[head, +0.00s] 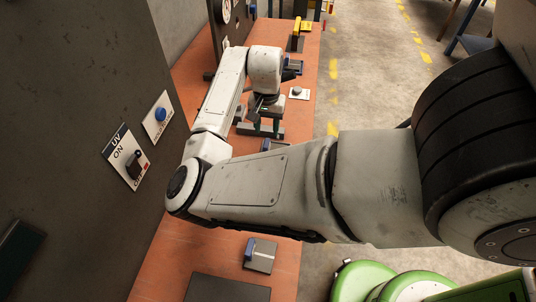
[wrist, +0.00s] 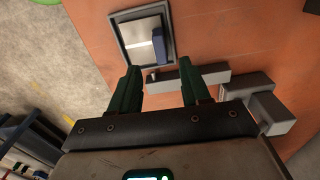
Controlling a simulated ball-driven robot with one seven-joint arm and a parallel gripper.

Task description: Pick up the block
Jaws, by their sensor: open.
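My gripper (head: 264,124) is open above the orange bench, its two green fingers pointing down. In the wrist view its fingers (wrist: 160,82) are apart with nothing held between them. A grey bar-like block (wrist: 215,75) lies beyond the right fingertip, and its thin end reaches across the gap. A larger grey block (wrist: 272,112) sits to the right of it, partly hidden by my gripper. In the head view grey pieces (head: 245,129) show by the fingers. I cannot tell which grey piece is the task's block, or whether a finger touches one.
A dark-framed tray (wrist: 118,42) with a pale plate and blue piece lies just beyond the fingers. A white button plate (head: 299,93) is on the bench (head: 188,225). A dark panel (head: 85,60) with switches stands at left. A blue-handled grey fixture (head: 262,257) is nearer.

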